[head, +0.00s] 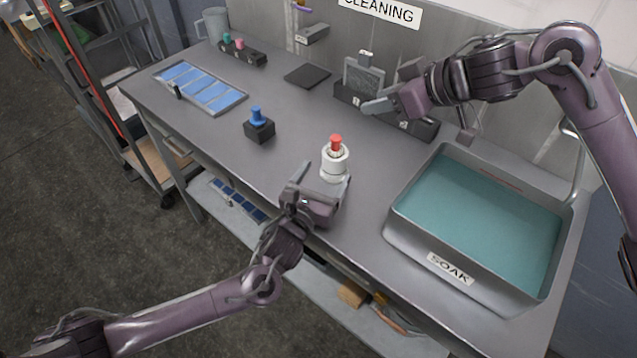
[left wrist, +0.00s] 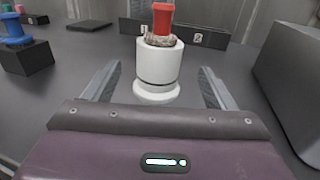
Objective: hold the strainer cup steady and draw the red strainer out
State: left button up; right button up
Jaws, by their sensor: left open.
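The white strainer cup (head: 334,169) stands upright on the bench, with the red strainer top (head: 336,142) sticking up out of it. In the left wrist view the cup (left wrist: 158,72) and the red top (left wrist: 163,18) sit between and slightly beyond the finger tips. My left gripper (head: 325,174) is open, low over the bench, with a finger to each side of the cup and a visible gap at both. My right gripper (head: 388,88) is open and empty, above the bench behind and to the right of the cup, apart from the strainer.
A grey soak basin (head: 400,222) with teal liquid stands to the right. A dark block with a blue knob (head: 257,117) stands left of the cup. A tray of blue panels (head: 243,98) lies at the left. A slotted holder (head: 347,94) is behind, near my right gripper.

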aim_at(330, 166)
pick_arm(q)
jog(key=x, duration=0.5)
jog(key=shift+w, duration=0.1)
